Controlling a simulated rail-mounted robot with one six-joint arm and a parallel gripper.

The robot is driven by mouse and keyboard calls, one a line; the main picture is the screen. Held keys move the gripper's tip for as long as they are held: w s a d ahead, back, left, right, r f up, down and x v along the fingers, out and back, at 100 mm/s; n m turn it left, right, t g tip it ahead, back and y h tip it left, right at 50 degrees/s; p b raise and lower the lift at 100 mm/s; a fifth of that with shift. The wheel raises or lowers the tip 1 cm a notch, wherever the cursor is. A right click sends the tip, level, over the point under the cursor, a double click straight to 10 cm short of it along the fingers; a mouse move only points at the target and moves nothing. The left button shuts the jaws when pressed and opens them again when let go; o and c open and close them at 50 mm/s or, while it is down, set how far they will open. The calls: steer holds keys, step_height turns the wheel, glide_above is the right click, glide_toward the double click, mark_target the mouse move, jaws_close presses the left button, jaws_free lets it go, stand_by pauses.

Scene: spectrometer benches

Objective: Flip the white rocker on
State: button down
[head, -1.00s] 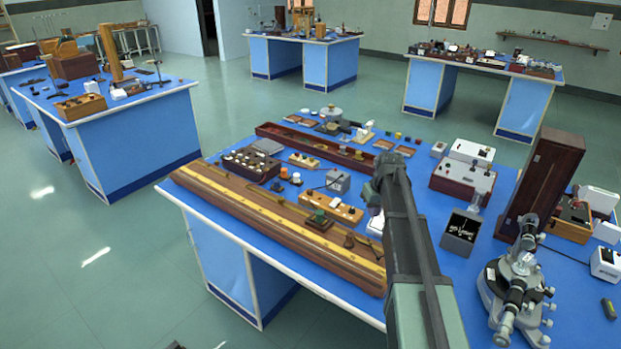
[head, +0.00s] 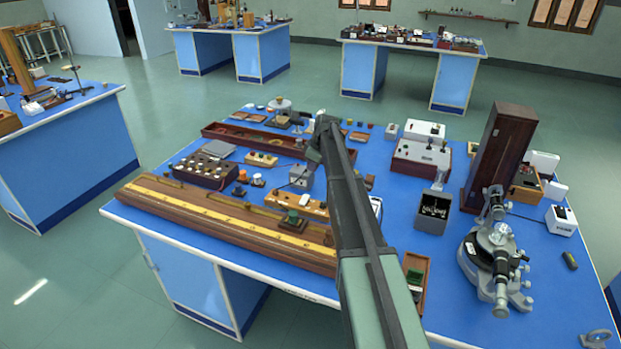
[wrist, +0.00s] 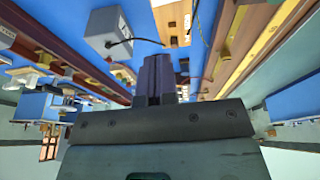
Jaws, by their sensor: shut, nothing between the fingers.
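A small white piece, which looks like the white rocker (head: 304,199), sits on a wooden switch board (head: 318,211) in the middle of the near bench. In the head view my gripper (head: 312,158) is partly hidden by my arm and appears near the grey box.
The grey box (head: 301,177) with a black cable stands beside the board; it also shows in the wrist view (wrist: 108,33). A long wooden rail with a yellow scale (head: 230,215) lies along the front edge. A microscope-like instrument (head: 497,255) and a tall wooden case (head: 500,155) stand right.

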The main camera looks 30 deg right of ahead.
mark_target(306, 196)
steer(key=b+x, duration=0.3)
steer(key=x, duration=0.1)
steer(key=b+x, duration=0.8)
steer(key=shift+s+d+f, duration=0.15)
steer(key=shift+d+f, duration=0.2)
steer(key=shift+f, duration=0.05)
steer(key=shift+f+b, duration=0.2)
steer(key=shift+b, duration=0.15)
steer(key=shift+d, duration=0.1)
steer(key=shift+d+f+b, duration=0.15)
steer(key=shift+f+b, duration=0.3)
steer(key=shift+b, duration=0.05)
steer(key=shift+r, duration=0.1)
steer(key=shift+s+a+r+p, duration=0.2)
steer(key=shift+s+a+p, duration=0.15)
steer(key=shift+a, duration=0.2)
